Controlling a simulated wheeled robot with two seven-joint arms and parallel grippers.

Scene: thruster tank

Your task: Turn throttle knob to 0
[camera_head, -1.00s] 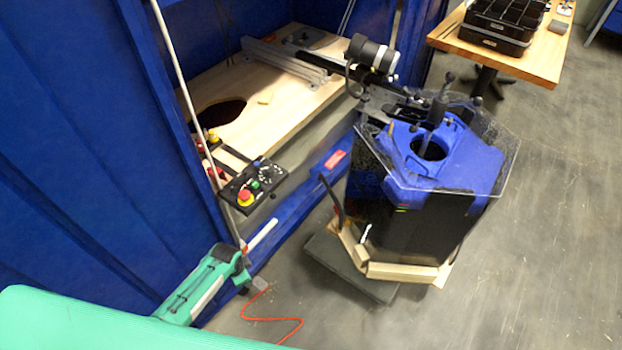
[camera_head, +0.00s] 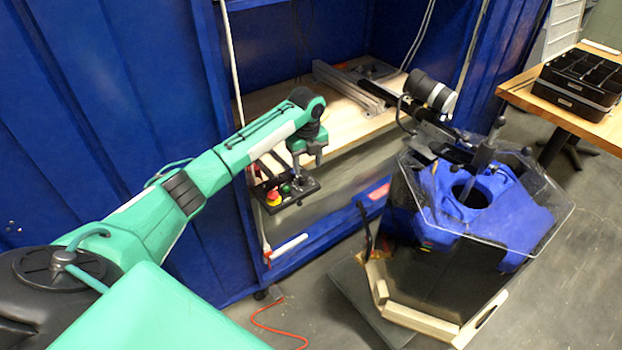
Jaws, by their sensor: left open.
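The black control box (camera_head: 308,189) juts out from the front of the blue tank frame. It carries a red emergency button on yellow (camera_head: 273,197) and a green button (camera_head: 285,189). The throttle knob's dial area lies at the box's right part, mostly hidden below my left gripper. My left gripper (camera_head: 307,167) points down over this part with its fingers open. I cannot tell whether the fingers touch the knob or stand around it, and the knob's setting is not readable. My right gripper is out of view.
A wooden shelf (camera_head: 350,128) with metal rails lies behind the box, inside the blue enclosure (camera_head: 120,100). A blue and black thruster unit (camera_head: 515,215) with a clear plate stands to the right. An orange cable (camera_head: 270,328) lies on the floor.

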